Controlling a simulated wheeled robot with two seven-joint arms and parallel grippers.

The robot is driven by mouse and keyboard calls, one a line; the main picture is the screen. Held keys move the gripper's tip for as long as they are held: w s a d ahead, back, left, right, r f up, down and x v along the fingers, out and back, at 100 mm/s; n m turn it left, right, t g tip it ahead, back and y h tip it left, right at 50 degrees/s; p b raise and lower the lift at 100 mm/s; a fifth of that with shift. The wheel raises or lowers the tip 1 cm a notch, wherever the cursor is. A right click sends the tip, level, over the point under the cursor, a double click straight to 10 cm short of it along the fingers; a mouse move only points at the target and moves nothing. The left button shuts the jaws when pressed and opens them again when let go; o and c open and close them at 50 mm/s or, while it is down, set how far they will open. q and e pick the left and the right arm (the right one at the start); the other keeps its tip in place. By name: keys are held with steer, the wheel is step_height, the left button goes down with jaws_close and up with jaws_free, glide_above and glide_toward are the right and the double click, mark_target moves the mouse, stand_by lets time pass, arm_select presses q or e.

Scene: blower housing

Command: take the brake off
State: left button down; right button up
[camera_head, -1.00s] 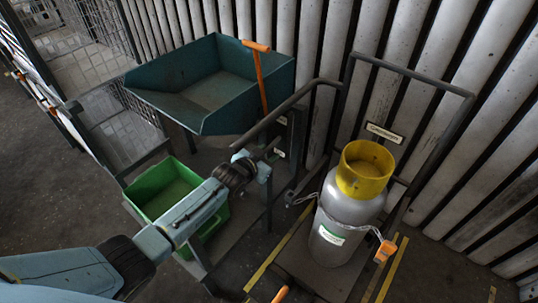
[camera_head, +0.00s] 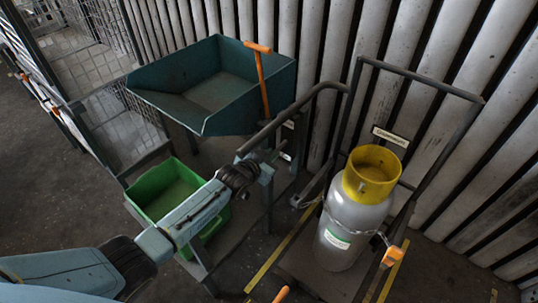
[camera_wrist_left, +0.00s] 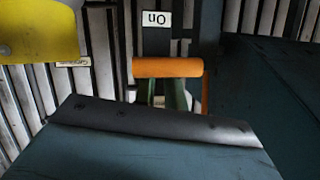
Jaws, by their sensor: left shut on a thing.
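In the left wrist view an orange bar-shaped handle (camera_wrist_left: 168,67) lies level in the middle, close under a white plate (camera_wrist_left: 157,19) with upside-down lettering that reads "On". I take it for the brake handle. My left gripper (camera_head: 268,168) is at the end of a dark handrail (camera_head: 285,118) in the head view. It is shut, apparently on the orange handle; the contact is partly hidden by the handle in the wrist view and by the rail in the head view. My right gripper is out of view.
A grey gas cylinder (camera_head: 345,230) with a yellow collar (camera_head: 370,172) stands chained on a cart at the right. A teal hopper (camera_head: 160,95) with an orange T-lever (camera_head: 264,80) stands behind, a green bin (camera_head: 160,182) below it. Floor is open at the left.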

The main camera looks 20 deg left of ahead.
arm_select(q)
steer(key=shift+s+d+f, duration=0.1)
steer(key=shift+s+f, duration=0.25)
steer(key=shift+f, duration=0.1)
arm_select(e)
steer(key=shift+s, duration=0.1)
arm_select(q)
steer(key=c, duration=1.6)
jaws_free()
steer(key=shift+w, duration=0.15)
steer(key=o, duration=1.3)
steer(key=shift+w+r, duration=0.1)
steer(key=shift+r, duration=0.2)
steer(key=shift+s+r, duration=0.1)
steer(key=shift+s, duration=0.15)
steer(key=s+a+p, duration=0.3)
steer(key=s+a, duration=0.1)
steer(key=s, duration=0.9)
steer(key=shift+s+r, duration=0.35)
steer(key=shift+r, duration=0.1)
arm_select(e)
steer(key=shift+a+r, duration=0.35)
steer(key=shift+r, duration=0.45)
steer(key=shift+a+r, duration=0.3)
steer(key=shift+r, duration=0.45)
